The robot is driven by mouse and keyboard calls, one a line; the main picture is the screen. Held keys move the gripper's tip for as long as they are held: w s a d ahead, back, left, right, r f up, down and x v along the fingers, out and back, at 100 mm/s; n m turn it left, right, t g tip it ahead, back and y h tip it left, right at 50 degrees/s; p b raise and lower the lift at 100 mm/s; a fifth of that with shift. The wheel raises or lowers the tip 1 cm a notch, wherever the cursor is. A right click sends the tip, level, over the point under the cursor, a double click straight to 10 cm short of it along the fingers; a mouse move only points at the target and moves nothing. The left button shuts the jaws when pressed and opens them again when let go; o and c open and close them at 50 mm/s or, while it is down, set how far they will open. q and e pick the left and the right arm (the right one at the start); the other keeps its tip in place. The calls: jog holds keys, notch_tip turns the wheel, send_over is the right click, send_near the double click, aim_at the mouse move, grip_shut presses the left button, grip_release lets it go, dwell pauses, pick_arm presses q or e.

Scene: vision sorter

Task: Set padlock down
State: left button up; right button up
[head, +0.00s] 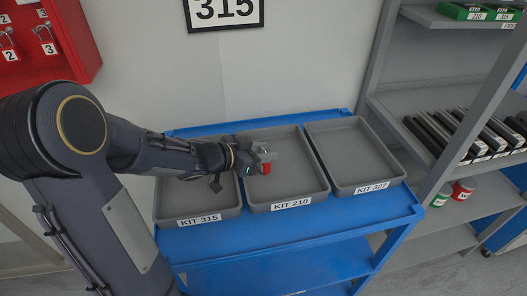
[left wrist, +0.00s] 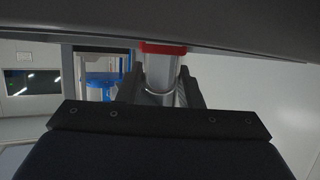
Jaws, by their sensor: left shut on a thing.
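My left gripper is shut on the padlock, which also shows in the left wrist view as a red edge and silvery part (left wrist: 160,70) between the fingers. I cannot tell whether the padlock touches the tray floor. My right gripper is not in view.
The tray labelled KIT 315 (head: 170,213) lies under my left forearm, and the empty KIT 327 tray (head: 397,178) is at right. All stand on a blue cart (head: 300,229). A grey shelf (head: 435,97) stands at right; a red padlock board (head: 85,35) hangs upper left.

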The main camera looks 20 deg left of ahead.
pick_arm(q)
jog(key=o, duration=1)
jog(key=shift+f, duration=0.1)
